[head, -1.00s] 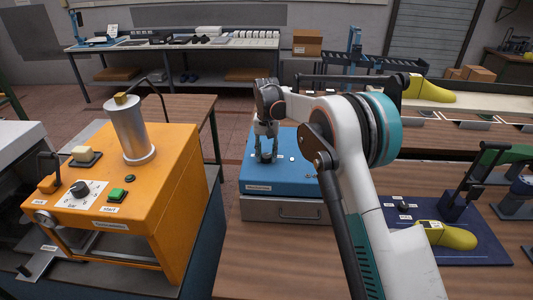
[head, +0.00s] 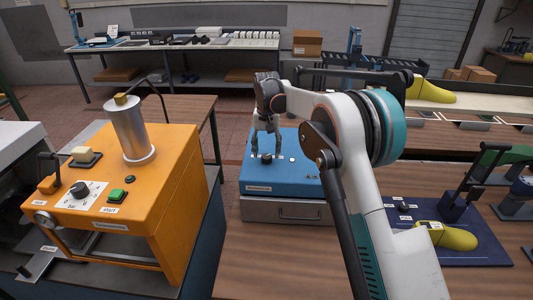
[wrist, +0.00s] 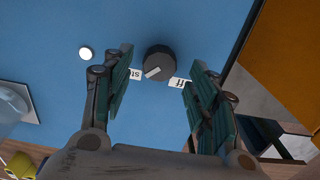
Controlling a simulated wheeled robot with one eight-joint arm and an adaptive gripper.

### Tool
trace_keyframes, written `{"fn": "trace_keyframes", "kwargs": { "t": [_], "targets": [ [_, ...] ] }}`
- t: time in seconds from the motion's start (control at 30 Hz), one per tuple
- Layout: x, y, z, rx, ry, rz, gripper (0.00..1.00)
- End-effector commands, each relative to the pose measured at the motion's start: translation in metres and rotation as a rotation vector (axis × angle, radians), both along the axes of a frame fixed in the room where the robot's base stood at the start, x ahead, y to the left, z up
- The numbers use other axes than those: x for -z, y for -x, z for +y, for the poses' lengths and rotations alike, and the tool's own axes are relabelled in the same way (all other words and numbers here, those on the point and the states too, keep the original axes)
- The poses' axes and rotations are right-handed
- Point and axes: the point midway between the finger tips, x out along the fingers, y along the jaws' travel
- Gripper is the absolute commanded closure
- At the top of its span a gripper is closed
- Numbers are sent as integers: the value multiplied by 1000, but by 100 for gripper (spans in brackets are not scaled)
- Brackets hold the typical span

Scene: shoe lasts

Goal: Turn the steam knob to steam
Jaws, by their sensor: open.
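The blue box (head: 256,176) stands on the wooden bench, with a dark round knob (head: 266,158) on its top. In the wrist view the knob (wrist: 160,58) carries a short white mark on its lower left part, on the side of the label starting "st" (wrist: 135,75). The other label, ending "ff" (wrist: 180,82), lies on its right. Both labels are partly hidden by my fingers. My gripper (head: 265,151) is open above the box, with its fingers on either side of the knob and visibly apart from it. The gripper (wrist: 161,75) holds nothing.
A white round button (wrist: 86,53) sits on the box top beside the knob. An orange machine (head: 140,215) with a metal cylinder stands on the left. A blue mat (head: 455,250) with a yellow shoe last (head: 450,236) lies on the right. The bench front is clear.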

Motion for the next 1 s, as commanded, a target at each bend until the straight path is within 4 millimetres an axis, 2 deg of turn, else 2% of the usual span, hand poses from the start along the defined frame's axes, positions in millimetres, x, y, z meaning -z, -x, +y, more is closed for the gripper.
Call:
{"fn": "trace_keyframes", "kwargs": {
  "t": [0.3, 0.5, 0.63, 1.0],
  "targets": [
    [-65, 0, 0, 0, 0, 0, 47],
    [-91, 0, 0, 0, 0, 0, 47],
    [-98, 0, 0, 0, 0, 0, 47],
    [-100, 1, -1, 0, -1, -2, 47]
  ]
}}
